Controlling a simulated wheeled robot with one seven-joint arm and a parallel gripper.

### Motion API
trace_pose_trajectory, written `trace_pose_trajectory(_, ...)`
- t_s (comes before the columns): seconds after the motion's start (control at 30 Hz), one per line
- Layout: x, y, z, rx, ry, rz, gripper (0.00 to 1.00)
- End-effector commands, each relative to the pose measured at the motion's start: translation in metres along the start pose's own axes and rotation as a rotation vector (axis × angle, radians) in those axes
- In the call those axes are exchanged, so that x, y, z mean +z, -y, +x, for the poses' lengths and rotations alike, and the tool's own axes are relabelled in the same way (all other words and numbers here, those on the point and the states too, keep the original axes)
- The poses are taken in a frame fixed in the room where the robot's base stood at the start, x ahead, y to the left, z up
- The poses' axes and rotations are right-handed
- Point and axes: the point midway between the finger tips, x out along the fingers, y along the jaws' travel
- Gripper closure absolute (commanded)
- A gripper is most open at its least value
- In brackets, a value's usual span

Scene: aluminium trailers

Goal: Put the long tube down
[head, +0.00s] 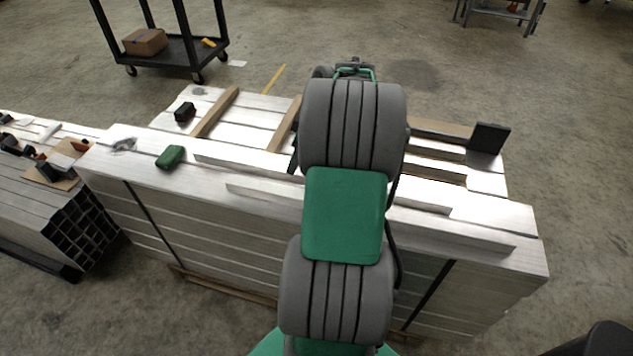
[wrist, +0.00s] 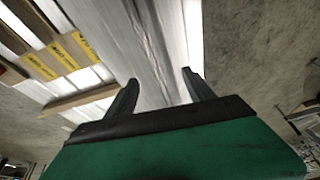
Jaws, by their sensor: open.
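Two long aluminium tubes lie on top of the stack in the head view: a rear one (head: 240,165) and a front one (head: 262,190), both partly hidden behind my arm. I cannot tell which is the task's long tube. My gripper (wrist: 160,92) shows in the wrist view with its two dark fingers apart and nothing clamped between them. Long bright aluminium surfaces (wrist: 152,45) run beneath and between the fingers; I cannot tell whether the fingers touch them. In the head view my arm hides the gripper.
Wooden strips (head: 215,112) lie behind. A square-tube bundle (head: 60,215) stands left, a black cart (head: 175,50) at the back.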

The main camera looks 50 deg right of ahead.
Motion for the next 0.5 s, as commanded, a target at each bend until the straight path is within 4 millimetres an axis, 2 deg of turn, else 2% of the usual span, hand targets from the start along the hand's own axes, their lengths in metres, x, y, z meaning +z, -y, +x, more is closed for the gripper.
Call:
trace_pose_trajectory(0.03,0.026,-0.021,0.006,-0.002,-0.016,-0.012,0.38)
trace_pose_trajectory(0.13,0.053,-0.042,0.009,0.0,-0.04,-0.052,0.38)
trace_pose_trajectory(0.27,0.058,-0.046,0.022,0.0,-0.048,-0.07,0.38)
trace_pose_trajectory(0.5,0.061,-0.046,0.058,-0.001,-0.046,-0.066,0.38)
